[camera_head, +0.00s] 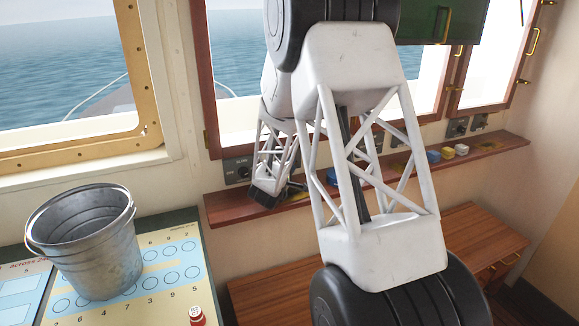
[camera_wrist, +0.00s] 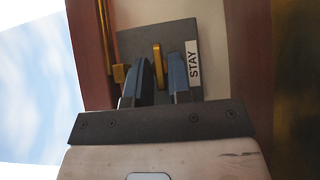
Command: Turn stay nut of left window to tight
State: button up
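In the wrist view a dark plate (camera_wrist: 130,42) carries a white label reading STAY (camera_wrist: 193,66). A brass upright piece (camera_wrist: 157,56), which looks like the stay nut, stands in front of the plate. My gripper (camera_wrist: 160,82) is open, with one blue-grey finger on each side of the brass piece. A gap shows beside each finger, and I see no clear contact. In the head view my gripper (camera_head: 268,192) is small, low by the brown-framed window above the ledge. My arm hides much of that area, and the nut cannot be made out there.
A brown window frame (camera_wrist: 88,45) with a brass bar (camera_wrist: 101,25) runs close left of the plate. In the head view a wooden ledge (camera_head: 235,208) runs below the windows, with small coloured items on it. A metal bucket (camera_head: 88,245) stands on a board at left.

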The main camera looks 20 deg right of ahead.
grip_shut()
jog(key=shift+r+m, duration=0.1)
jog(key=shift+m, duration=0.2)
jog(key=shift+r+m+g+y, duration=0.15)
jog(key=shift+m+g+y, duration=0.65)
jog(key=shift+m+y, duration=0.15)
jog(key=m+y, duration=0.1)
jog(key=y, duration=0.1)
jog(key=m+g+y, duration=0.1)
jog(key=y, duration=0.1)
jog(key=shift+d+r+m, duration=0.2)
jog(key=shift+m, duration=0.15)
jog(key=m+g+y, duration=0.1)
jog(key=y, duration=0.2)
jog(key=shift+d+r+m, duration=0.1)
jog(key=shift+d+m, duration=0.05)
jog(key=shift+m, duration=0.25)
jog(key=shift+y, duration=0.45)
jog(key=shift+d+m+y, duration=0.25)
jog(key=shift+m+y, duration=0.75)
jog(key=shift+y, duration=0.5)
